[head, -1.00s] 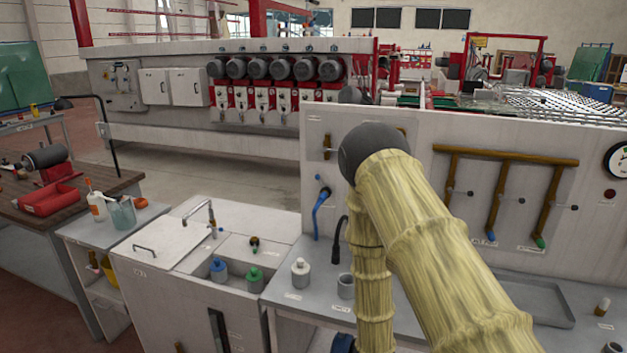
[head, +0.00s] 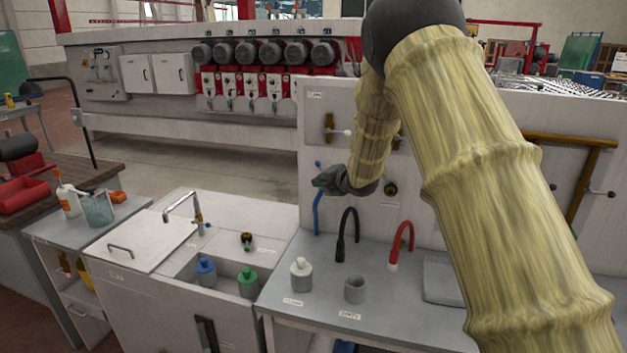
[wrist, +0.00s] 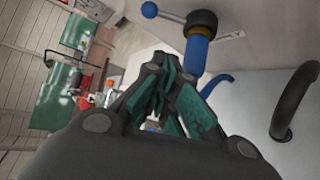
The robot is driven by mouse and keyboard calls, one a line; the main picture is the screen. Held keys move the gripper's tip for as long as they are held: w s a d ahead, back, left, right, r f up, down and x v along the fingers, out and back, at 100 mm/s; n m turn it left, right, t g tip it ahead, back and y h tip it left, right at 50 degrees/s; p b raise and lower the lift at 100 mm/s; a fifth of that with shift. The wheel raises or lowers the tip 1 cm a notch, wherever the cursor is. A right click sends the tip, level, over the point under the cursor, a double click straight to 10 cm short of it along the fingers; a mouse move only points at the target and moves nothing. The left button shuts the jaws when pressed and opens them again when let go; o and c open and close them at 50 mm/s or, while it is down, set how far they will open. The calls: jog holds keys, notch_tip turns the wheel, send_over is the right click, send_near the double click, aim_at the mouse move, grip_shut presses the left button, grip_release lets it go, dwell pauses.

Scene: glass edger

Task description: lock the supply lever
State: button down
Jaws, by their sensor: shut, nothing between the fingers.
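A lever with a blue ball knob (wrist: 149,9) on a thin steel rod shows at the top of the wrist view. It joins a dark valve body (wrist: 201,22) above a blue hose (wrist: 195,58). In the head view the blue knob (head: 317,163) is small, above the blue hose (head: 316,215) on the panel. No label confirms which lever is the supply lever. My gripper (head: 324,181) is just below the knob in the head view; in the wrist view my gripper (wrist: 160,72) is shut and empty, its tips below the rod and left of the hose. I see no contact with the lever.
A brass valve with a pale knob (head: 347,133) is higher on the white panel (head: 312,110). A black hose (head: 348,232) and a red hose (head: 402,240) rise from the counter right of the blue hose. Bottles and a cup (head: 355,289) stand below.

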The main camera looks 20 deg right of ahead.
jog(key=w+f+p, duration=0.1)
jog(key=w+p, duration=0.6)
jog(key=shift+w+d+f, duration=0.25)
jog(key=shift+w+f, duration=0.05)
dwell(0.8)
jog(key=shift+s+d, duration=0.1)
jog(key=shift+y+b, duration=0.3)
jog(key=shift+b, duration=0.25)
